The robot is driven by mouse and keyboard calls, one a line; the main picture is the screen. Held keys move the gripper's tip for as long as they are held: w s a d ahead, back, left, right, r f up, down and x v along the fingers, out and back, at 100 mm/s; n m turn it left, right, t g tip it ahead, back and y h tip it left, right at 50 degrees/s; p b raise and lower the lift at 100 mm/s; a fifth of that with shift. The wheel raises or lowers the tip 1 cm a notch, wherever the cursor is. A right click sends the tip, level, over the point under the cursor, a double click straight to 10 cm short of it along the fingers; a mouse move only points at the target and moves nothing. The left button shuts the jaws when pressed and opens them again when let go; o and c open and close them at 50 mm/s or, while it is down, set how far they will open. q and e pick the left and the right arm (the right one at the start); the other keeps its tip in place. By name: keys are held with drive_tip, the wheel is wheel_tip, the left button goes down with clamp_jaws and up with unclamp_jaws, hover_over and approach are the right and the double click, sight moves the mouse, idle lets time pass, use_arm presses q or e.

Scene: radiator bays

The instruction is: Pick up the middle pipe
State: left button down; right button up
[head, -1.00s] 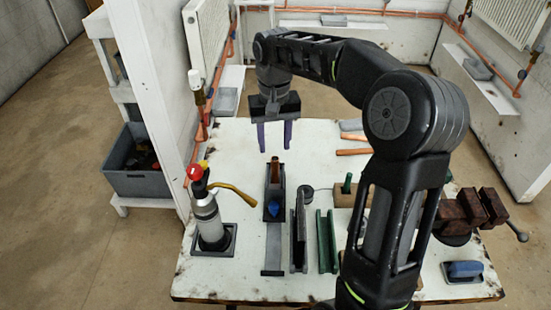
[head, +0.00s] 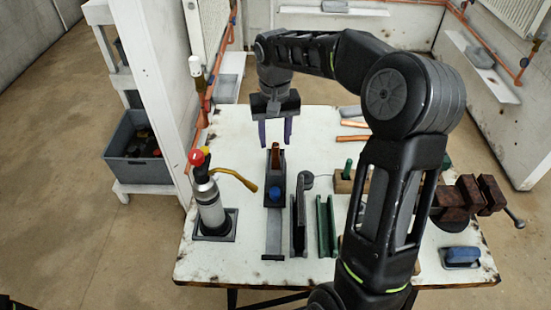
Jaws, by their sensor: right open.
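Copper pipes lie at the back right of the white table, partly hidden by my right arm: one copper length (head: 353,124) and another just in front of it (head: 351,138). A greyish piece (head: 349,112) lies behind them. I cannot tell for sure which one is the middle pipe. A short copper piece (head: 275,157) stands in a dark holder (head: 275,180). My right gripper (head: 275,134) is open and empty, its purple fingers pointing down behind and above that copper piece, left of the lying pipes. My left gripper is not in view.
A grey-white bottle (head: 210,208) with red and yellow tops stands at the table's left. Dark and green channels (head: 325,225) lie at the front middle. A rusty vise (head: 468,195) and a blue item (head: 463,254) are at the right.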

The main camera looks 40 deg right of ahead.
sight(275, 144)
drive_tip(key=shift+d+f+p, duration=0.1)
drive_tip(key=shift+f+p, duration=0.5)
drive_tip(key=shift+f, duration=1.7)
drive_tip(key=shift+c, duration=0.4)
clamp_jaws()
